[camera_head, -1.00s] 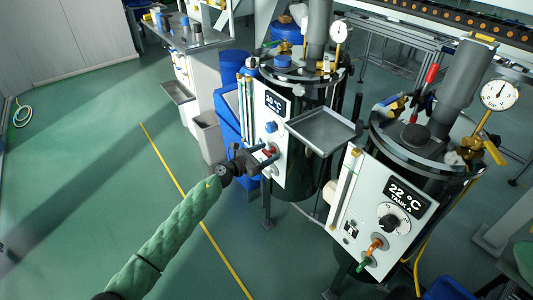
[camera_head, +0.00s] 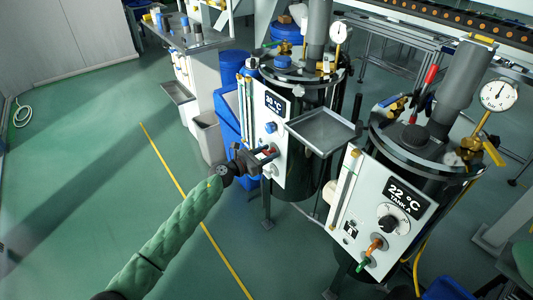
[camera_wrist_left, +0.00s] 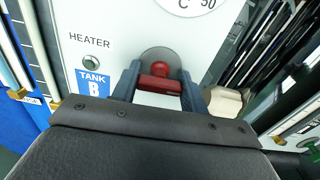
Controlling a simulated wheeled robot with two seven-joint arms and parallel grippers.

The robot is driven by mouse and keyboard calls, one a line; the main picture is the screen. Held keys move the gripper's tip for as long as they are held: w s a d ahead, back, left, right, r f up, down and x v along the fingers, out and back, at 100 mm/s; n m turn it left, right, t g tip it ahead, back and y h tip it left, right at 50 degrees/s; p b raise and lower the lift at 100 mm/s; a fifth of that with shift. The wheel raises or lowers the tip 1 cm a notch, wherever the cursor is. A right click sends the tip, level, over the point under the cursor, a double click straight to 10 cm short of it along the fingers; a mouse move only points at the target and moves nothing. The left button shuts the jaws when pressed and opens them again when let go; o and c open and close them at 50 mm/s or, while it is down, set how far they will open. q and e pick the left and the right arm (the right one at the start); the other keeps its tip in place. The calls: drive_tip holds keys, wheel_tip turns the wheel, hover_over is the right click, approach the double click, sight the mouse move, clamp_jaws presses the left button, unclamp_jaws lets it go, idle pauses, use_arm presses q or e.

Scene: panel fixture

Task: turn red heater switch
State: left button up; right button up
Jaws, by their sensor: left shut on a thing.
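The red heater switch (camera_wrist_left: 160,78) is on the white panel of tank B, to the right of the HEATER label in the left wrist view. It has a red knob and a red bar, with a round grey plate behind. My left gripper (camera_wrist_left: 158,88) is shut on the switch, one finger on each side of the red bar. In the head view the left gripper (camera_head: 262,160) reaches the lower part of the far tank's panel (camera_head: 290,160), and the red switch is mostly hidden by the fingers. My right gripper is not in view.
A grey tray (camera_head: 322,130) juts out right of the gripper. The nearer tank A panel (camera_head: 385,212) has a dial and orange and green handles. Blue barrels (camera_head: 228,110) stand behind on the left.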

use_arm(q)
drive_tip(key=shift+r+n, duration=0.1)
drive_tip(key=shift+n, duration=0.2)
drive_tip(key=n+p, duration=0.3)
drive_tip(key=n, duration=0.1)
drive_tip(key=shift+a+r+p, duration=0.1)
drive_tip(key=shift+r+p, duration=0.05)
drive_tip(key=shift+p, duration=0.2)
drive_tip(key=n+p, duration=0.3)
drive_tip(key=n, duration=0.2)
drive_tip(key=shift+w, duration=0.1)
drive_tip(key=n+p, duration=0.2)
drive_tip(key=n, duration=0.1)
drive_tip(key=shift+p, duration=0.35)
drive_tip(key=n+p, duration=0.1)
drive_tip(key=n, duration=0.2)
drive_tip(key=n+p, duration=0.1)
drive_tip(key=shift+w+f+n+p, duration=0.1)
drive_tip(key=shift+f+n+p, duration=0.15)
drive_tip(key=shift+n+p, duration=0.1)
drive_tip(key=shift+a+f+n, duration=0.1)
drive_tip(key=shift+n, duration=0.15)
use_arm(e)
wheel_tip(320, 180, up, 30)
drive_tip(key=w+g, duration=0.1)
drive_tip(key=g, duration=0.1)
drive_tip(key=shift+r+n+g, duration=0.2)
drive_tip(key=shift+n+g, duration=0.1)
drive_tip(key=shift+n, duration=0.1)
